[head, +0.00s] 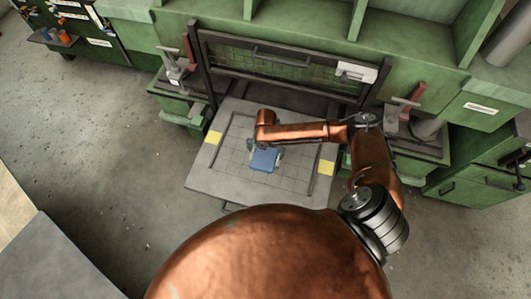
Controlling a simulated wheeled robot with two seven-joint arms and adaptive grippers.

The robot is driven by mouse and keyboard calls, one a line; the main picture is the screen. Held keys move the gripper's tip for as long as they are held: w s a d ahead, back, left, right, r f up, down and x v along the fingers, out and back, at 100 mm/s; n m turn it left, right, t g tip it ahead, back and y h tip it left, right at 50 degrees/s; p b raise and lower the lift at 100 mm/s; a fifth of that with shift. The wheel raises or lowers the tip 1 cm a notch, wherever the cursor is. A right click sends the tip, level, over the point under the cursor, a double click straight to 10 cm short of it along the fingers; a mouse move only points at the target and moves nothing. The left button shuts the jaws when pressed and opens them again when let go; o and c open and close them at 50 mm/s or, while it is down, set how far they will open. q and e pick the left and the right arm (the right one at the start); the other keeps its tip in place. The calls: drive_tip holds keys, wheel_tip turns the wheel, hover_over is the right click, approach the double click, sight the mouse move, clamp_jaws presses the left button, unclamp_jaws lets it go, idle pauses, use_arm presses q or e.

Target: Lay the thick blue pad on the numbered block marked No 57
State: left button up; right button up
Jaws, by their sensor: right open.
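The blue pad (264,160) shows near the middle of the grey gridded plate, below the end of my right arm. My right gripper (265,152) is over it, pointing down, with its fingers apart on either side of the pad. It is too small to tell whether the fingers touch the pad. I cannot make out a block marked No 57; what lies directly under the pad is hidden. My left gripper is not in view.
A grey surface (55,262) is at lower left. The floor at left is clear.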

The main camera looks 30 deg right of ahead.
sight(266, 154)
wheel_tip(266, 154, up, 12)
drive_tip(key=p, duration=0.2)
drive_tip(key=shift+r, duration=0.15)
drive_tip(key=shift+a, duration=0.15)
